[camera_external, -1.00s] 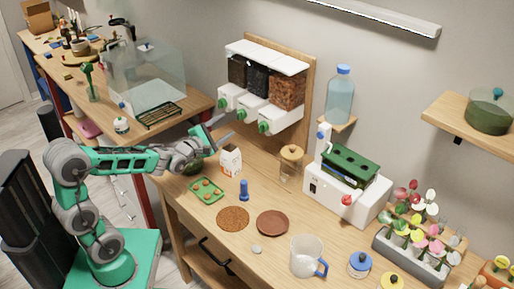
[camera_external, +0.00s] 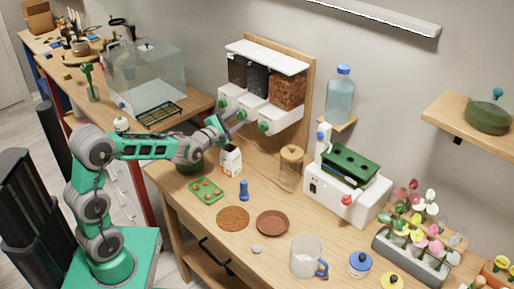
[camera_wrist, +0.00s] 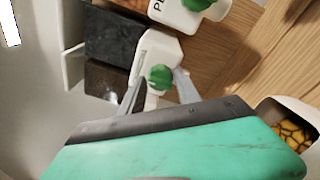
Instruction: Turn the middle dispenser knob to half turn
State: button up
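The dispenser (camera_external: 262,85) hangs on a wooden backboard with three hoppers and three white chutes. The middle knob (camera_external: 241,115) is green and sits on the middle chute; it also shows in the wrist view (camera_wrist: 160,77). My gripper (camera_external: 227,120) is just in front of it. In the wrist view my gripper (camera_wrist: 160,85) is open, with one grey finger on each side of the middle knob. Contact with the knob cannot be told. The left knob (camera_external: 222,103) and the right knob (camera_external: 264,127) are green too. The knob's turn angle is unclear.
A white carton (camera_external: 230,160) stands on the bench below my gripper. A green tray (camera_external: 206,190), a blue peg (camera_external: 243,190) and a glass jar (camera_external: 290,168) are nearby. A glass tank (camera_external: 148,75) stands left of the dispenser.

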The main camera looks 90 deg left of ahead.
grip_shut()
jog(key=shift+f+m+b, duration=0.2)
jog(key=shift+m+b, duration=0.1)
jog(key=shift+b, duration=0.25)
